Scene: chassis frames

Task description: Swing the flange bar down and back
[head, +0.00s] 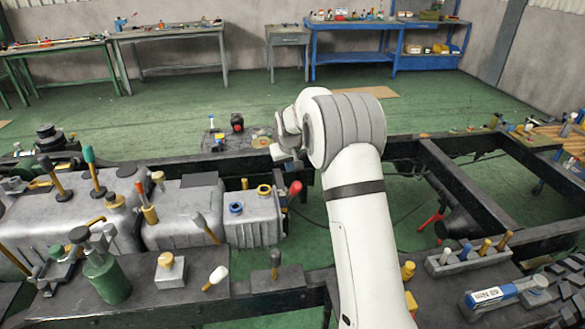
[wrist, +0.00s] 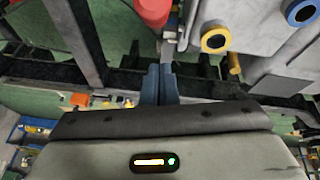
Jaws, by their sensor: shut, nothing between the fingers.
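A bar with a red grip (head: 295,188) stands at the right end of the grey gearbox housing (head: 250,222); I take it for the flange bar. In the wrist view the red grip (wrist: 152,10) is at the top, with a grey shank (wrist: 168,48) below it. My gripper (wrist: 161,68) shows its two dark blue fingers together, just below the shank in the picture. Whether they touch it I cannot tell. In the head view my white arm reaches over the frame, and the fingers are not clearly visible.
A blue ring (head: 236,208) and a yellow ring (head: 264,190) sit on the housing near the bar. Dark chassis rails (head: 460,180) run to the right. A green bottle (head: 105,277) and several upright handles crowd the left.

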